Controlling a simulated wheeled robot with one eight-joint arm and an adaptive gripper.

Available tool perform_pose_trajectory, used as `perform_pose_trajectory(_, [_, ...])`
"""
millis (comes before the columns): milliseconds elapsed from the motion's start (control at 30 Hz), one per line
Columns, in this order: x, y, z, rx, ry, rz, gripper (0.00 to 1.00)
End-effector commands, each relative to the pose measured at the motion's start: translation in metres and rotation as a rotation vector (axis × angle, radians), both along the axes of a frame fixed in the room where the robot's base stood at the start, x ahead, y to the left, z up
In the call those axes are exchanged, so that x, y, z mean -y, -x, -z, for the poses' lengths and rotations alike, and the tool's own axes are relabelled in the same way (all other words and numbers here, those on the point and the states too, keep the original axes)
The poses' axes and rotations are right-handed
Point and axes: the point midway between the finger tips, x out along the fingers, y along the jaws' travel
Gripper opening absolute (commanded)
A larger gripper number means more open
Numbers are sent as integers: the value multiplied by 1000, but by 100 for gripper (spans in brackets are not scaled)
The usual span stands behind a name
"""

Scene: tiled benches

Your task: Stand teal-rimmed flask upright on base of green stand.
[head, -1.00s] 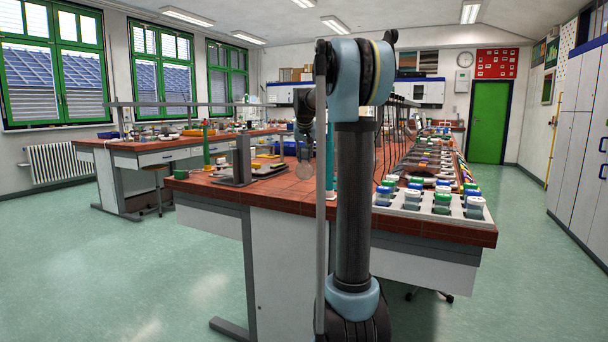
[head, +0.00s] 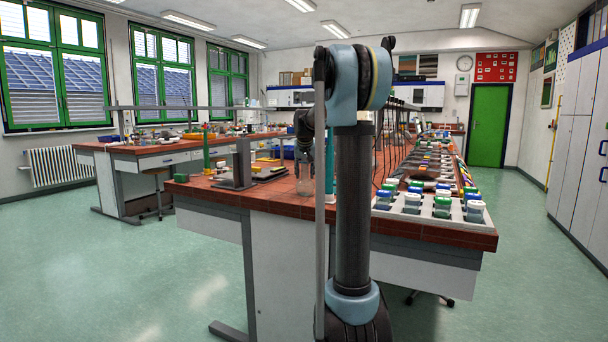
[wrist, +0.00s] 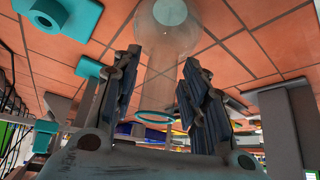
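The teal-rimmed flask is clear, with a round bulb (wrist: 165,35), a straight neck and a teal rim ring (wrist: 155,117). In the wrist view its neck lies between the two dark fingers of my gripper (wrist: 160,75), which look closed on it; the bulb reaches beyond the fingertips. In the head view the flask (head: 304,182) hangs bulb-down, about upright, under my gripper (head: 304,158), over the bench's near part. Contact with the bench cannot be told. A green upright stand (head: 206,147) is at the left; a teal upright (head: 330,168) is just right of the flask, partly behind my arm.
A grey stand (head: 243,163) with a flat base stands left of the flask. A white rack (head: 410,210) of colour-capped jars fills the right front corner of the tiled bench (head: 280,200). Teal blocks (wrist: 62,12) show near the flask. Bare tiles lie in front.

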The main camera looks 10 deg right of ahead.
Motion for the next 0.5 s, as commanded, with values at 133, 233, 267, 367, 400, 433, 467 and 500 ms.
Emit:
perform_pose_trajectory(133, [0, 0, 0, 0, 0, 0, 46])
perform_pose_trajectory(233, [0, 0, 0, 0, 0, 0, 46])
perform_pose_trajectory(267, [0, 0, 0, 0, 0, 0, 46])
perform_pose_trajectory(367, [0, 1, -3, 0, 0, 0, 46])
perform_pose_trajectory(400, [0, 3, -6, 0, 0, 0, 46])
perform_pose_trajectory(433, [0, 4, -8, 0, 0, 0, 46])
perform_pose_trajectory(467, [0, 6, -11, 0, 0, 0, 46])
perform_pose_trajectory(500, [-1, 9, -15, 0, 0, 0, 46])
